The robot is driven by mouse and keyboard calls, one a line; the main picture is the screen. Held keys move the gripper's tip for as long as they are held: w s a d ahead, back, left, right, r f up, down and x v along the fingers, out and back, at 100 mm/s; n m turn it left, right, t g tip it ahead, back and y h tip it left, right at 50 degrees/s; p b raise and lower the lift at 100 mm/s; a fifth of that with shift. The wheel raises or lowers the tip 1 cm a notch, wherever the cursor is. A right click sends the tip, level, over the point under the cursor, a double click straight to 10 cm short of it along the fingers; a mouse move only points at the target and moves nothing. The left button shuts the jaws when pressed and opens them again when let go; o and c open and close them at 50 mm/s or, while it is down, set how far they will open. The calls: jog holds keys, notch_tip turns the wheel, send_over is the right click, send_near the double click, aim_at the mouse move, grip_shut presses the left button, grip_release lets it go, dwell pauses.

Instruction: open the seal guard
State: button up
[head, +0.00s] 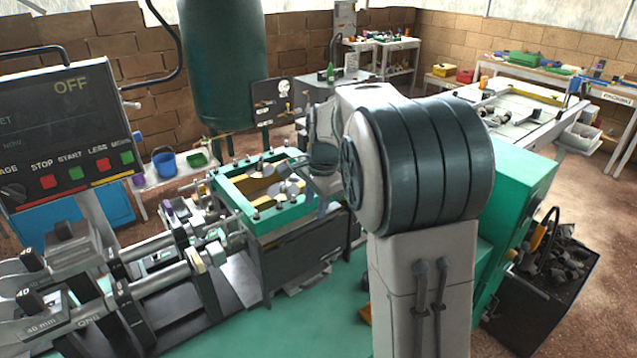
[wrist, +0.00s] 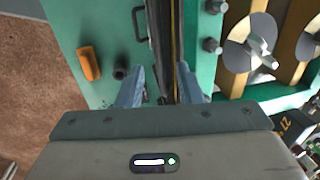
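My gripper (wrist: 160,86) shows in the wrist view with its two blue-grey fingers apart. A thin dark upright strip with a yellow line beside it (wrist: 162,40) runs between the fingers; gaps show, and I cannot tell whether either finger touches it. I cannot tell for certain which part is the seal guard. A dark panel with a white symbol (head: 272,104) stands upright behind the green-framed machine (head: 234,192) in the head view. My arm covers part of the area right of that panel, and my fingertips are not clear there.
Right of the strip in the wrist view are bolts and metal discs with wing nuts (wrist: 262,58). Left of it, a green face carries a black handle (wrist: 139,24), an orange block (wrist: 89,63) and a dark knob (wrist: 121,71). A control panel (head: 62,125) reads OFF.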

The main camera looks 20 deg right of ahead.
aim_at(311, 225)
notch_tip(311, 225, up, 8)
jog(key=s, duration=0.1)
jog(key=shift+s+d, duration=0.25)
jog(key=shift+d, duration=0.05)
jog(key=shift+f, duration=0.1)
grip_shut()
jog(key=f+n+b, duration=0.1)
jog(key=f+n, duration=0.3)
jog(key=n, duration=0.2)
jog(key=w+f+n+t+b, duration=0.1)
jog(key=f+n, duration=0.3)
jog(key=n, duration=0.2)
jog(key=a+f+n+b, duration=0.1)
jog(key=f+n, duration=0.3)
jog(key=n, duration=0.2)
jog(key=shift+w+f+t+y, duration=0.35)
jog(key=shift+w+t+y, duration=0.05)
